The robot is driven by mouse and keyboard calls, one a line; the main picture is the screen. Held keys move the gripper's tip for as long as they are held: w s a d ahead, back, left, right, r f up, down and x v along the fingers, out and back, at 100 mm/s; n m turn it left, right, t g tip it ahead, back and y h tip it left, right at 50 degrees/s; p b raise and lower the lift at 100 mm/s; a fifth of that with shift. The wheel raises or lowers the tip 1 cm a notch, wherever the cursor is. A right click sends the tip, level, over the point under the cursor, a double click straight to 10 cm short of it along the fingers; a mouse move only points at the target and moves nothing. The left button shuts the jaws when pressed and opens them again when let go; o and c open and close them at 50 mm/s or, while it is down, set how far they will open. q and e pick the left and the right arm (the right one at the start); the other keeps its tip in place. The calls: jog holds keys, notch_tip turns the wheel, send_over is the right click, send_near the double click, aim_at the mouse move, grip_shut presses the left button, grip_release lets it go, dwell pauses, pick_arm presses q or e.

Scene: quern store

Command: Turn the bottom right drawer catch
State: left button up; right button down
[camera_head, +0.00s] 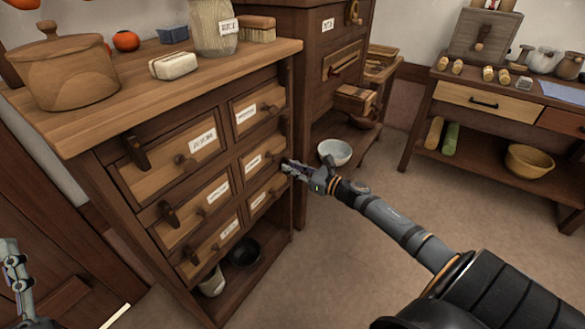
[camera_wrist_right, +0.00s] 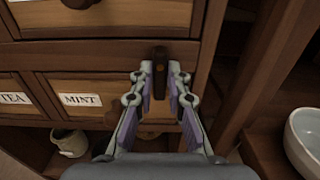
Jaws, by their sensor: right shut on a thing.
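The bottom right drawer (camera_head: 261,199) of the wooden cabinet is closed; the right wrist view shows its front (camera_wrist_right: 90,85) with a MINT label. A dark wooden catch (camera_wrist_right: 160,54) stands upright on the frame at the drawer's upper right. My right gripper (camera_wrist_right: 160,72) is shut on this catch, one finger on each side. In the head view the right gripper (camera_head: 287,167) reaches the cabinet's right front edge and hides most of the catch. Part of my left gripper (camera_head: 14,268) shows at the lower left edge, away from the cabinet; its opening is unclear.
Other drawers with dark catches, such as the upper left catch (camera_head: 136,152), fill the cabinet front. A dark bowl (camera_head: 243,252) and a pale jar (camera_head: 211,282) sit on its bottom shelf. A pale bowl (camera_head: 335,152) stands right of the cabinet. The middle floor is clear.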

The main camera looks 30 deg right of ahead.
pick_arm(q)
jog(key=shift+w, duration=0.1)
notch_tip(320, 180, down, 22)
jog(key=w+n+g+y+p, duration=0.1)
jog(key=w+g+p, duration=0.15)
jog(key=g, duration=0.75)
jog(key=s+d+f+g+p, duration=0.1)
jog(key=s+f+g+p, duration=0.2)
jog(key=s+f+g, duration=1.1)
pick_arm(e)
jog(key=m+p, duration=0.1)
jog(key=m, duration=0.7)
jog(key=a+r+m+p, duration=0.1)
jog(key=m, duration=0.4)
jog(key=shift+s+p, duration=0.2)
jog(key=shift+p, duration=0.1)
pick_arm(q)
jog(key=shift+y, duration=0.4)
jog(key=shift+s+a+r+p, duration=0.4)
jog(key=shift+s+r+p, duration=0.25)
jog(key=shift+s, duration=0.2)
jog(key=shift+s+a+r+p, duration=0.4)
jog(key=shift+s+r+p, duration=0.2)
jog(key=shift+s, duration=0.25)
pick_arm(e)
jog(key=shift+m, duration=2.4)
pick_arm(q)
jog(key=shift+r, duration=0.1)
